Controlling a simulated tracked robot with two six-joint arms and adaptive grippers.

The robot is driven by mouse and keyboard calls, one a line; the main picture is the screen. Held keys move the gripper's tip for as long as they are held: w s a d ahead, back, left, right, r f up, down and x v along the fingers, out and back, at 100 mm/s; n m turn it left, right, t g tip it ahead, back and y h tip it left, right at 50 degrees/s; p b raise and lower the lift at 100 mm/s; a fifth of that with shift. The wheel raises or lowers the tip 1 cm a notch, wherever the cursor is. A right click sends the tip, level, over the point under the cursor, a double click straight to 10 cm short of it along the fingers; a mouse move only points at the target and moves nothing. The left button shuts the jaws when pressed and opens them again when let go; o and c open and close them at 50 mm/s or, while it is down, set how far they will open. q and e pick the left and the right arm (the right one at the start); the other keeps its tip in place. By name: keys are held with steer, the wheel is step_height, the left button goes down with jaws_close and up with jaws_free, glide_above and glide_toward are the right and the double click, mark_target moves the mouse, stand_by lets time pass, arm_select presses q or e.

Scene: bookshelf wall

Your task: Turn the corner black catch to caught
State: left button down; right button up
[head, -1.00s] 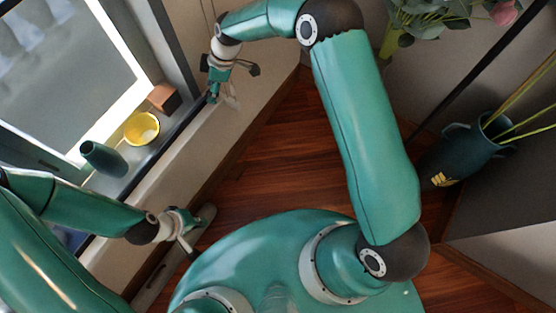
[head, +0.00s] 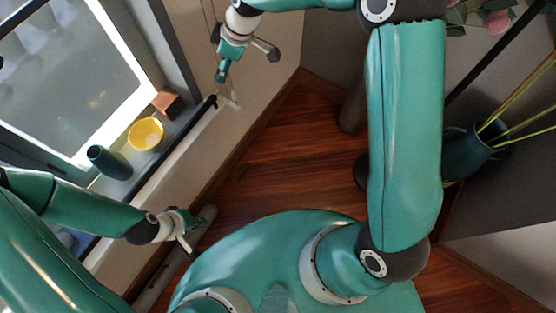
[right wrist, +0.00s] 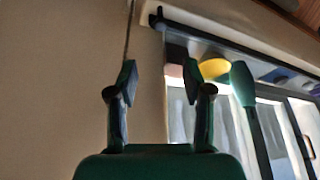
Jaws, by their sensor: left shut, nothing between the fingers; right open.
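I cannot surely tell the black catch in either view. A black bar (head: 185,131) runs along the window sill, and its rounded end lies near the corner. That end also shows at the top of the right wrist view (right wrist: 155,20). My right gripper (head: 247,66) is open and empty, hanging in front of the pale wall above the bar's end in the picture. In the right wrist view its two fingers (right wrist: 159,76) stand apart with only wall between them. My left gripper (head: 192,235) is shut and empty, low beside the sill, apart from the bar.
On the sill stand a yellow bowl (head: 146,134), a dark teal vase (head: 109,162) and a brown block (head: 166,102). The window (head: 75,75) is behind them. A dark planter (head: 466,150) stands right on the wooden floor (head: 285,150). Flowers (head: 497,20) hang top right.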

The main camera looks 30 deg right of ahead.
steer(key=s+d+f+m+g+p, duration=0.1)
steer(key=s+f+m+g+p, duration=0.1)
steer(key=s+f, duration=0.7)
steer(key=s+d+f+m+g+p, duration=0.1)
steer(key=s+f+m, duration=0.4)
steer(key=s, duration=1.2)
steer(key=shift+f+g+y+p, duration=0.3)
steer(key=shift+f+g+p, duration=0.6)
steer(key=shift+f, duration=1.15)
steer(key=shift+m, duration=0.3)
steer(key=shift+c, duration=0.3)
